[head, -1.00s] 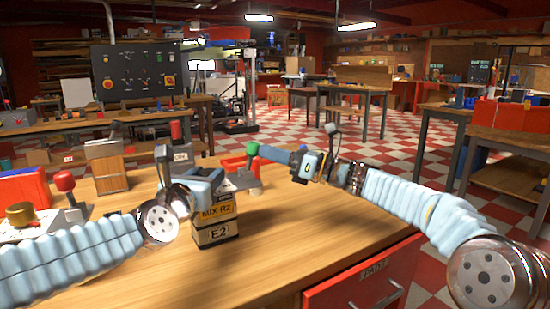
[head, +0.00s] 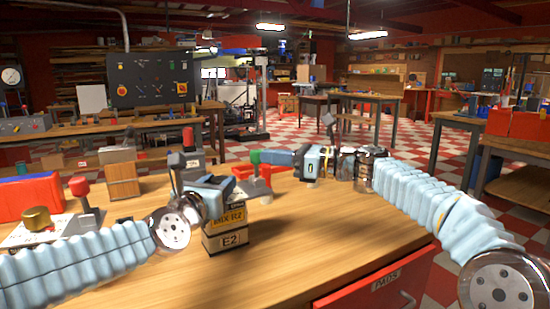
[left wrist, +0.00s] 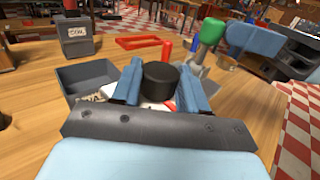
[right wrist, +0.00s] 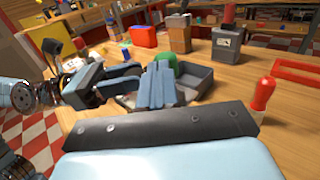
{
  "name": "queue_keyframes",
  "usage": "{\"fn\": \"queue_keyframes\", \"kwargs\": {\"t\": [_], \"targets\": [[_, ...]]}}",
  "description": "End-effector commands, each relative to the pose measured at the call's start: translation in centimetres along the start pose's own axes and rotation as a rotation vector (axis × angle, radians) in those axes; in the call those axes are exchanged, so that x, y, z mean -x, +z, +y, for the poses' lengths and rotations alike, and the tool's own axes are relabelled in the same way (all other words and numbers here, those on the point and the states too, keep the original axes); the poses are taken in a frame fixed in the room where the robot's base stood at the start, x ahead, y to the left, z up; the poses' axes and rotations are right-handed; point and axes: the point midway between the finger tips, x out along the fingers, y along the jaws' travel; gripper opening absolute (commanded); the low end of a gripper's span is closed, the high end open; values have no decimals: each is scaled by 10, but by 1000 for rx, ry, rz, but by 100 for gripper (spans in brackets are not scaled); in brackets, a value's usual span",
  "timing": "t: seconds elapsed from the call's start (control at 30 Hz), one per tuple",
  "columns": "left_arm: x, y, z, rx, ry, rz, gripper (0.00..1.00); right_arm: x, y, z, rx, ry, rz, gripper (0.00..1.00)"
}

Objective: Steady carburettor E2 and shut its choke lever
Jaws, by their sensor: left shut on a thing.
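Carburettor E2 (head: 229,240), a block with a yellow "MIX R2" label above a white "E2" label, stands upright on the wooden bench. My left gripper (head: 213,188) is at its top. In the left wrist view, my left fingers are shut on a black round cap (left wrist: 160,82), apparently the carburettor's top. A lever with a green knob (head: 255,158) stands just behind and right; it also shows in the left wrist view (left wrist: 213,31). My right gripper (head: 283,158) points left close to the knob, fingers together. In the right wrist view they partly hide the green knob (right wrist: 165,63); contact is unclear.
A dark grey open tray (left wrist: 88,75) lies beside the carburettor. A red tray (right wrist: 292,70) and a red-handled upright (right wrist: 263,94) stand nearby. The bench's front right is clear.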

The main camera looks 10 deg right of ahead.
Motion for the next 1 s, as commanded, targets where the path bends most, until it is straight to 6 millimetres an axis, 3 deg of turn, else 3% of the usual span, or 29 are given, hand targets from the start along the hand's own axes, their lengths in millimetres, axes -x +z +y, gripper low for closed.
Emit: {"fn": "queue_keyframes", "kwargs": {"t": [0.37,0.8,0.97,1.0], "targets": [[0,-1,-1,0,-3,2,1,8,0,0,0,0,0,0],[0,-1,-1,1,-1,1,1,106,0,-1,-1,-3,0,0],[0,-1,0,1,-1,1,1,131,1,0,0,-2,0,0],[0,-1,0,1,-1,1,1,134,0,-1,0,-1,0,5]]}}
